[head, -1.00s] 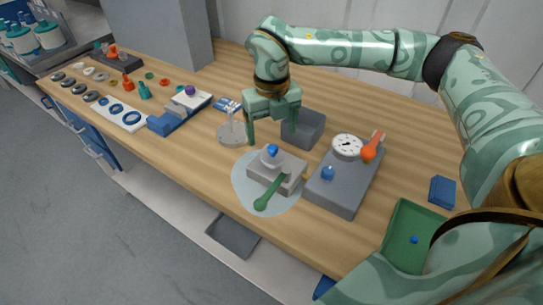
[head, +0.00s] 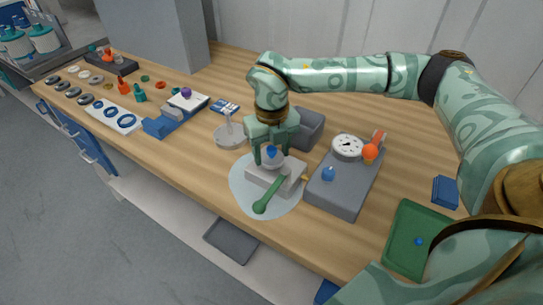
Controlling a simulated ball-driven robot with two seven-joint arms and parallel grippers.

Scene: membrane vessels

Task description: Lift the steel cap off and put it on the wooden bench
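The steel cap (head: 272,163) is a small grey piece with a blue knob on top. It sits on a grey block (head: 287,184) that has a green lever (head: 265,198) at its front. My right gripper (head: 273,154) points down over the cap. Its fingers stand apart, one at the left of the knob and the other behind it to the right. I see no clear contact with the cap. The wooden bench (head: 185,149) runs under everything. My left gripper is out of view.
The block stands on a pale round mat (head: 246,195). A grey gauge box (head: 336,193) is close on the right, a grey bin (head: 308,130) behind, and a clear stand (head: 230,135) to the left. A green tray (head: 404,245) lies front right. Bare wood shows front left.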

